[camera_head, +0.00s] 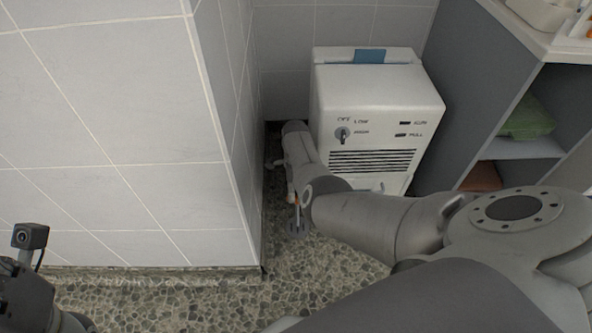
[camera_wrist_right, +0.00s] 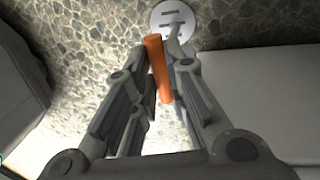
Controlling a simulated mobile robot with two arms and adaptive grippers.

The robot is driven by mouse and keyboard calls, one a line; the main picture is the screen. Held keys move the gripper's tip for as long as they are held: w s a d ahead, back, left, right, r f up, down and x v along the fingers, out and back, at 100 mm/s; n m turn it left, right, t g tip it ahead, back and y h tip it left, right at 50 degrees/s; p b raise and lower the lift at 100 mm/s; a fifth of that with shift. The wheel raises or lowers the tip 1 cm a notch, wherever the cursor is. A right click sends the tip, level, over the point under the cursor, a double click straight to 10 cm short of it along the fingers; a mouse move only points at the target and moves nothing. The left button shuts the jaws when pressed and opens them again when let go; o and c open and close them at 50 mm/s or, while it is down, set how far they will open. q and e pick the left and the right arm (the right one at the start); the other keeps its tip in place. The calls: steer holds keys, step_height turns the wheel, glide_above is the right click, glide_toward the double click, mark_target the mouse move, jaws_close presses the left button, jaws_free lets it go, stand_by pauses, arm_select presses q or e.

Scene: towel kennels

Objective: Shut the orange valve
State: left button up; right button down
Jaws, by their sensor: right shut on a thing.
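The orange valve handle (camera_wrist_right: 158,70) is a bar standing between the fingers of my right gripper (camera_wrist_right: 163,58) in the right wrist view. The right gripper is shut on it. In the head view a small bit of orange (camera_head: 294,202) shows low in the gap between the tiled wall and the white machine. My right arm hides most of the valve and gripper there. My left wrist, with its small camera, is at the lower left edge of the head view; its fingers cannot be made out.
The white machine (camera_head: 377,112) stands right of the narrow gap, and a tiled wall corner (camera_head: 215,130) bounds it on the left. A grey shelf unit (camera_head: 455,95) is at the right. A round slotted pale disc (camera_wrist_right: 172,18) lies on the pebbled floor beyond the handle.

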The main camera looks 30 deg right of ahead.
steer(key=shift+d, duration=0.1)
stand_by(0.4)
steer(key=c, duration=1.5)
jaws_free()
steer(key=shift+o, duration=0.2)
steer(key=shift+r, duration=0.15)
step_height(320, 180, up, 12)
steer(key=w+d, duration=0.1)
steer(key=w, duration=0.1)
steer(key=shift+f, duration=0.25)
steer(key=shift+s, duration=0.1)
